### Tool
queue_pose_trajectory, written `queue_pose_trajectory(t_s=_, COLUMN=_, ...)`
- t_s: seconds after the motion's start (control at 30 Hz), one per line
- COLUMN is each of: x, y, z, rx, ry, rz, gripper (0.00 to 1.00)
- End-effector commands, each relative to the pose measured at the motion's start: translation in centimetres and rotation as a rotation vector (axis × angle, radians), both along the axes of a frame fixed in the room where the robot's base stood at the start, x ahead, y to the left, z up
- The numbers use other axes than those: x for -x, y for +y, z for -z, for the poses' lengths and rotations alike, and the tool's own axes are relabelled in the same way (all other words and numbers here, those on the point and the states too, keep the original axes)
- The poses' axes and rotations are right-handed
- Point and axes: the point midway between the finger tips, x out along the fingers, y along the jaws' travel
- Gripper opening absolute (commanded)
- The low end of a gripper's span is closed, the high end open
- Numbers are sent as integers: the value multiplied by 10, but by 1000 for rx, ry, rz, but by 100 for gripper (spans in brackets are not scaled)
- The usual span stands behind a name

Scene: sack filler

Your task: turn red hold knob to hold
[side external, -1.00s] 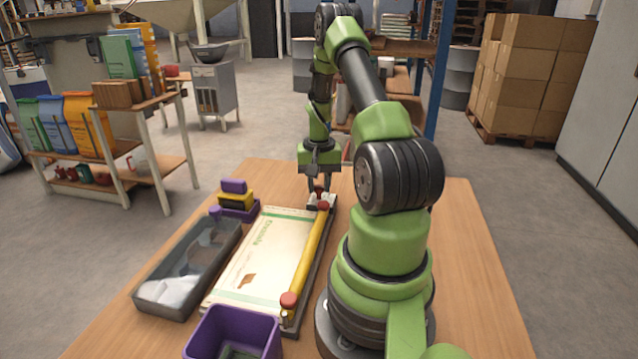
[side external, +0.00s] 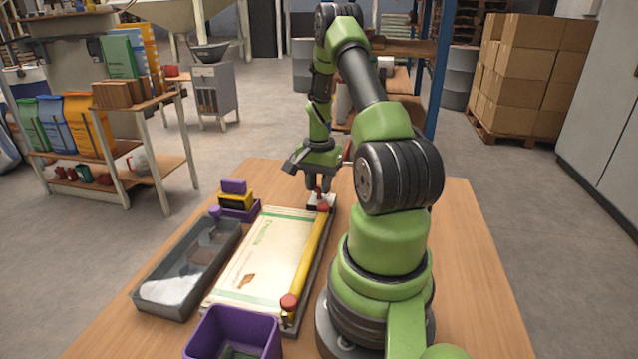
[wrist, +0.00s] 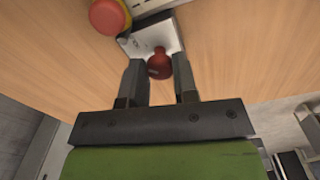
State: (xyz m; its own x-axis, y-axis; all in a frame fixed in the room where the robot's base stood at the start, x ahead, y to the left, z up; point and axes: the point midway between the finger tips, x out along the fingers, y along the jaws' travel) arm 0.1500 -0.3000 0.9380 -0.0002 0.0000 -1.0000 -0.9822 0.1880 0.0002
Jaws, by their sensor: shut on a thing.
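The red hold knob (wrist: 158,64) sits on a small pale metal plate (wrist: 151,36) with markings too small to read. My gripper (wrist: 160,72) is shut on the knob, one finger on each side of it in the wrist view. In the side view my gripper (side external: 320,189) points down at the far end of the yellow bar (side external: 308,250). The knob's pointing direction is not clear, and the fingers largely hide it in the side view.
A red cap (wrist: 108,16) on the bar end is close beside the plate. A cream sack (side external: 262,255) lies left of the bar. A grey tray (side external: 150,300), a purple bin (side external: 205,335) and a purple-yellow stack (side external: 236,200) stand nearby. The table's right side (side external: 470,260) is clear.

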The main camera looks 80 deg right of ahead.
Motion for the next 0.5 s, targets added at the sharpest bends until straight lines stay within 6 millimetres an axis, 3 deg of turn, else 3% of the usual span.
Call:
queue_pose_trajectory(t_s=0.27, x=0, y=0, z=-1, rx=-2, ry=0, rz=3, gripper=4)
queue_pose_trajectory(t_s=0.3, x=0, y=0, z=-1, rx=-1, ry=0, rz=3, gripper=34)
queue_pose_trajectory(t_s=0.4, x=0, y=0, z=-1, rx=-1, ry=0, rz=2, gripper=53)
queue_pose_trajectory(t_s=0.5, x=0, y=0, z=0, rx=-1, ry=0, rz=1, gripper=53)
